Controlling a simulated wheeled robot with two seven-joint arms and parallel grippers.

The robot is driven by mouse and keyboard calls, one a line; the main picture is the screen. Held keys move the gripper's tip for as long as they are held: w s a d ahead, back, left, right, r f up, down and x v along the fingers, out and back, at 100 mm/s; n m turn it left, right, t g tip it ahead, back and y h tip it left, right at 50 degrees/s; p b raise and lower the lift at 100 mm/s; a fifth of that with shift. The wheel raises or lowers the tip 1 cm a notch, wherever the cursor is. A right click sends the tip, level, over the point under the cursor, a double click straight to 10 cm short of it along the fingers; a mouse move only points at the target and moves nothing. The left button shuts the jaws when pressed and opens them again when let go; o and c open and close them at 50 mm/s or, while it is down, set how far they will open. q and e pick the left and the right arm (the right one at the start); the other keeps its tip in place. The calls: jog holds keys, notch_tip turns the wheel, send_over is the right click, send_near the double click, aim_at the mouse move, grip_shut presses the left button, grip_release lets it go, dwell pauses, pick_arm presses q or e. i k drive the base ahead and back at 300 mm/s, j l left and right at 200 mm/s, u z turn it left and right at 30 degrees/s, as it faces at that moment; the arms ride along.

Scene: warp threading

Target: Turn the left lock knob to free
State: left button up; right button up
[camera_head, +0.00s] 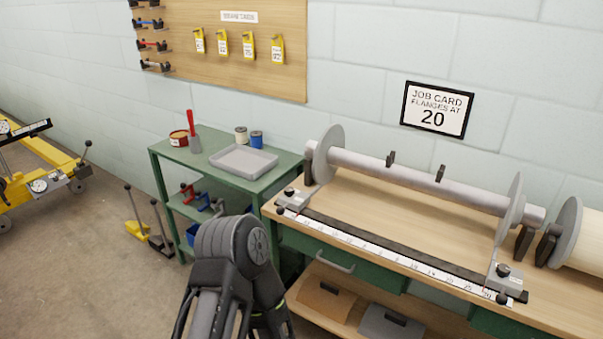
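The left lock knob (289,191) is a small black knob on top of a light grey block at the left end of the white ruler scale (390,255). Which way the knob is turned is too small to tell. A left flange disc (326,150) stands behind the block on a grey shaft (420,187). A similar right lock knob (503,270) sits on a grey block at the right end of the scale, below the right flange (512,207). One of my arms rises from the bottom, left of centre, in front of the bench. Neither gripper's fingertips show.
The wooden bench top (365,220) is mostly clear. A green cart (178,157) with a grey tray (243,160) and cans stands at its left. A wall card (437,109) reads "FLANGES AT 20". A pale roll (585,235) stands at the far right.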

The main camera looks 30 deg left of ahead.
aim_at(289, 191)
jog(key=i+j, duration=0.15)
jog(key=j, duration=0.25)
jog(key=i+j, duration=0.15)
jog(key=j, duration=0.2)
jog(key=i+j, duration=0.15)
jog(key=j, duration=0.25)
jog(key=i+j+z, duration=0.1)
jog(key=j, duration=0.3)
jog(key=i+j, duration=0.2)
jog(key=j, duration=0.15)
